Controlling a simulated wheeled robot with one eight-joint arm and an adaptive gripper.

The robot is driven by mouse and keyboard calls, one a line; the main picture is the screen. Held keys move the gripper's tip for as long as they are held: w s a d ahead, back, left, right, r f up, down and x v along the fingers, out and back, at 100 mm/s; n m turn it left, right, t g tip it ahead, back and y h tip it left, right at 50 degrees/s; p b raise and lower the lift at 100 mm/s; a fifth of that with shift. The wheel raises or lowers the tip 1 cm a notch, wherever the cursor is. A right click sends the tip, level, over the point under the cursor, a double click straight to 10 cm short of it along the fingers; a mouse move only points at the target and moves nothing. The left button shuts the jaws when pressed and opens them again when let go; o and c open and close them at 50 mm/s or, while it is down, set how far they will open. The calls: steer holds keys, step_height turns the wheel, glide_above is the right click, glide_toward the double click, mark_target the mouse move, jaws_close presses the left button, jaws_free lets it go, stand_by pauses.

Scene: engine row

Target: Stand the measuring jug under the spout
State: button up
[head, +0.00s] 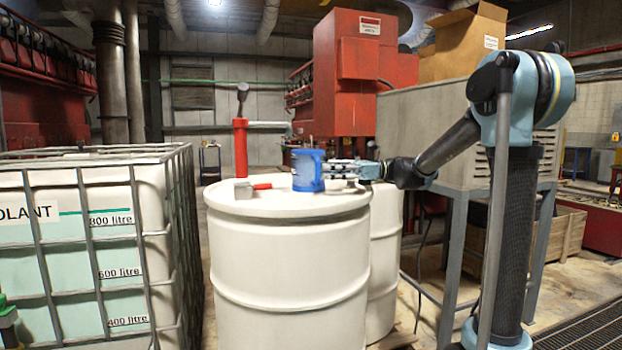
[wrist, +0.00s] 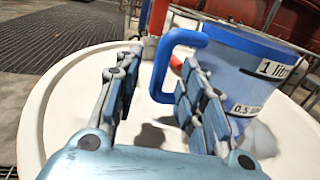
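The measuring jug (head: 307,172) stands upright on the white drum's lid. It has a blue rim and handle; in the wrist view the jug (wrist: 240,70) shows "1 litre" and "0.5 litre" labels. My gripper (head: 345,170) is at the jug's right side in the head view. In the wrist view my gripper (wrist: 160,65) is open, with the jug's blue handle (wrist: 160,75) between its fingers and gaps still visible. The spout (head: 268,124) is a pale pipe pointing right from a red upright pump (head: 240,150), behind and left of the jug and higher.
The white drum (head: 285,260) bears the jug and a small red-handled item (head: 262,186) left of it. A caged tank (head: 90,250) stands at the left. A second drum (head: 385,250) is behind right. A grey cabinet (head: 430,130) stands behind my arm. Lid around the jug is mostly clear.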

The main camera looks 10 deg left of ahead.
mark_target(317, 171)
steer(key=x, duration=0.4)
steer(key=shift+w, duration=0.1)
jaws_close()
